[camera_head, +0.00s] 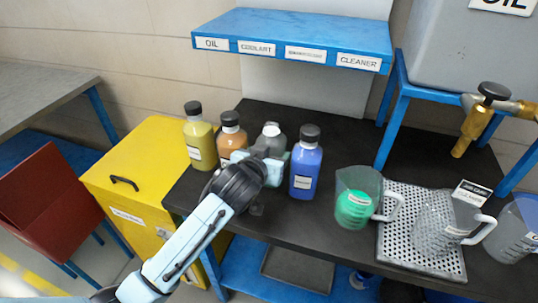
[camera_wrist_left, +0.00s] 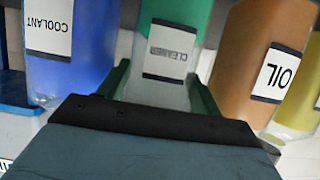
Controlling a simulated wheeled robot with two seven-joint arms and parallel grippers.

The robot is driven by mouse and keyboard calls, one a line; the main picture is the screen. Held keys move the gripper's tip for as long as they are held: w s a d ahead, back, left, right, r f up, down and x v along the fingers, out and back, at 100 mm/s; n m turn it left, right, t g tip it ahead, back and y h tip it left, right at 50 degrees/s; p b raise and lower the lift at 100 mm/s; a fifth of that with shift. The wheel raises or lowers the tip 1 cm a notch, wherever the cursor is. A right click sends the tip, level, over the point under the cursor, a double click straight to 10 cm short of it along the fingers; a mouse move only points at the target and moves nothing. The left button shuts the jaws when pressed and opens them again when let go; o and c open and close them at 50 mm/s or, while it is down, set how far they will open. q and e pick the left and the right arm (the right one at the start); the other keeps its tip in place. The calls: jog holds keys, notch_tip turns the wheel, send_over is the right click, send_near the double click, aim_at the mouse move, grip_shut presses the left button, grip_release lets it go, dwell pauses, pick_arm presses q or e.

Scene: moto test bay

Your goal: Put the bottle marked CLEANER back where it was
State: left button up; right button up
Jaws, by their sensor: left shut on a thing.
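The CLEANER bottle (camera_wrist_left: 168,65) is between the two fingers of my left gripper (camera_wrist_left: 165,95), with green liquid in its lower part and clear above. The orange OIL bottle (camera_head: 231,137) and the blue COOLANT bottle (camera_head: 305,170) stand close on either side. My right gripper is not in view.
A yellow bottle (camera_head: 199,142) stands at the row's left end on the dark bench (camera_head: 320,225). A jug with green liquid (camera_head: 355,208) stands right of the blue bottle. A perforated tray (camera_head: 395,240) holds a clear jug (camera_head: 436,228). A blue labelled shelf (camera_head: 290,28) overhangs behind.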

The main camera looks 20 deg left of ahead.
pick_arm(q)
jog(key=o, duration=1.1)
jog(key=shift+f, duration=0.15)
jog(key=p+v, duration=0.1)
jog(key=v, duration=1.1)
jog(key=shift+r+p, duration=0.2)
jog(key=shift+p, duration=0.15)
